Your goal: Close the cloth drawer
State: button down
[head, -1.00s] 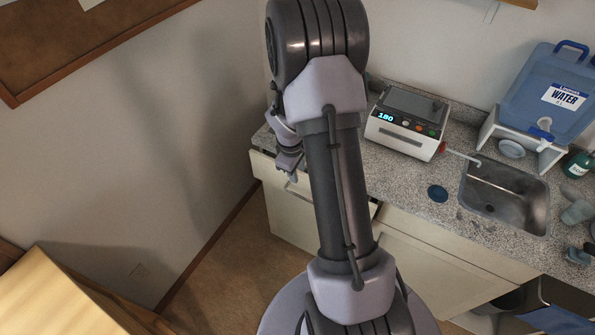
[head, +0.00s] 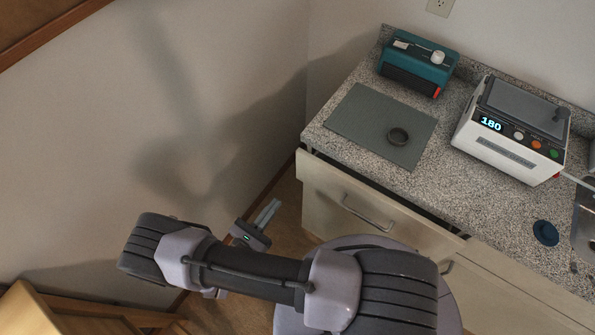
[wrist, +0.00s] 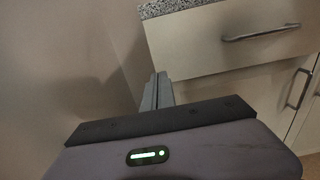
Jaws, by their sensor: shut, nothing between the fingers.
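The drawer (head: 330,190) under the left end of the counter has a cream front with a metal bar handle (head: 368,213). A dark gap shows between its front and the counter edge, so it stands a little open. What is inside is hidden. The drawer front also shows in the wrist view (wrist: 200,50), with its handle (wrist: 262,33) at the upper right. My gripper (head: 275,204) is shut and empty, left of the drawer front and apart from it. In the wrist view its fingers (wrist: 158,84) point toward the drawer's lower left corner.
A wall (head: 220,90) stands left. A cabinet door (wrist: 295,100) is below the drawer.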

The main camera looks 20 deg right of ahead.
aim_at(301, 171)
jog(key=b+x, duration=0.1)
jog(key=x, duration=1)
jog(key=shift+w+d+b, duration=0.2)
jog(key=shift+b, duration=0.15)
